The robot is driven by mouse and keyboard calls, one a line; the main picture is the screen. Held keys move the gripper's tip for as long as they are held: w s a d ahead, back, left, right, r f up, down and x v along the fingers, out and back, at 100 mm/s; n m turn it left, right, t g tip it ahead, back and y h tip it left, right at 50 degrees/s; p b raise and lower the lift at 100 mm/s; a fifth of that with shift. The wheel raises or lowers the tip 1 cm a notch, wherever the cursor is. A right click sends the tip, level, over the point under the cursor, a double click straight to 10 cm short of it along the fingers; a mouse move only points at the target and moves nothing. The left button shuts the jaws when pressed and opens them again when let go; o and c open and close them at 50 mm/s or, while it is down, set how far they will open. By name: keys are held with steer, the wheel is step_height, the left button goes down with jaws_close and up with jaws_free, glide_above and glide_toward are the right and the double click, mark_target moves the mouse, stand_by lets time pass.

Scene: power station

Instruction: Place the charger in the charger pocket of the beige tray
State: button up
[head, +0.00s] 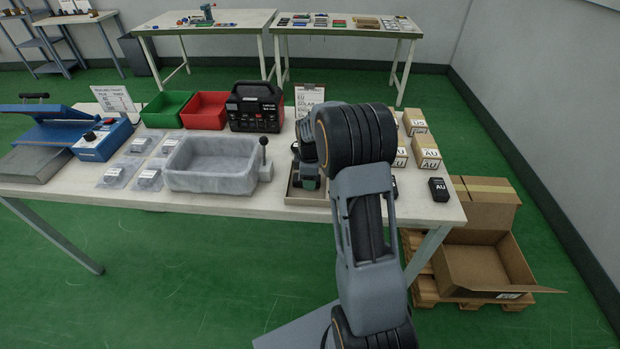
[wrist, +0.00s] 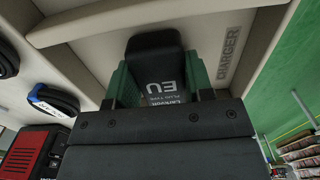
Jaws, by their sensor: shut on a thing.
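My gripper (wrist: 160,78) is shut on a black charger (wrist: 155,43) marked EU, held between its two green fingers. In the wrist view the charger is over the pocket of the beige tray (wrist: 82,28) that has CHARGER lettered on its floor. The lettering shows to the right of the charger. I cannot tell whether the charger touches the pocket floor. In the head view the beige tray (head: 306,201) is at the table's front, largely hidden by my arm, and the charger is not clearly visible.
A grey bin (head: 212,183) stands left of the tray, with a lever (head: 264,150) between. The power station (head: 256,106) is behind. Boxes marked AU (head: 426,152) and a black AU charger (head: 438,190) lie to the right.

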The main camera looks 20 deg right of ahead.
steer(key=shift+f, duration=0.1)
steer(key=shift+f, duration=0.15)
steer(key=o, duration=1.1)
step_height(320, 180, up, 12)
steer(key=s+a+m+t, duration=0.1)
steer(key=s+a+m, duration=0.2)
steer(key=s, duration=0.4)
steer(key=s+a+r+m+t, duration=0.1)
steer(key=s+a+m, duration=0.3)
steer(key=s, duration=0.3)
steer(key=s+a+r+m+t, duration=0.1)
steer(key=s+a+m, duration=0.2)
steer(key=s+m, duration=0.2)
steer(key=shift+s+a+r+p, duration=0.1)
steer(key=shift+s+a+p, duration=0.1)
steer(key=shift+s, duration=0.55)
steer(key=shift+s+a+r+p, duration=0.1)
steer(key=shift+s+a+p, duration=0.1)
steer(key=shift+s, duration=0.5)
